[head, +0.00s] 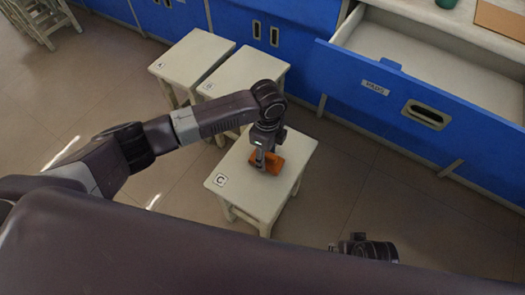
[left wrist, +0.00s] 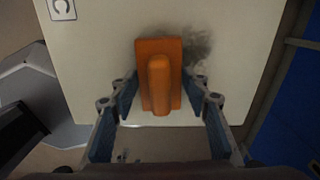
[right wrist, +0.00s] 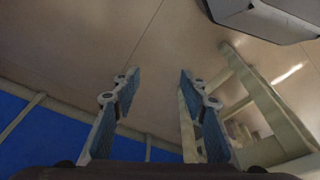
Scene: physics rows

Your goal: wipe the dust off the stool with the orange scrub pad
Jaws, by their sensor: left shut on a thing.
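The stool with the C label (head: 288,200) stands in the middle of the head view, and its pale top also fills the left wrist view (left wrist: 90,60). The orange scrub pad (head: 274,166) is on this top, and its raised handle shows in the left wrist view (left wrist: 159,85). My left gripper (head: 264,160) is shut on the pad from above. A dark grey dust smudge (left wrist: 197,48) shows beside and beyond the pad, partly hidden by it. My right gripper (right wrist: 158,75) is open and empty, away from the stool top, over the floor.
Two similar stools, labelled A (head: 190,58) and B (head: 248,78), stand close behind. A blue drawer (head: 420,100) is pulled out at the right, in front of the blue cabinets (head: 255,30). The floor right of the stool is free.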

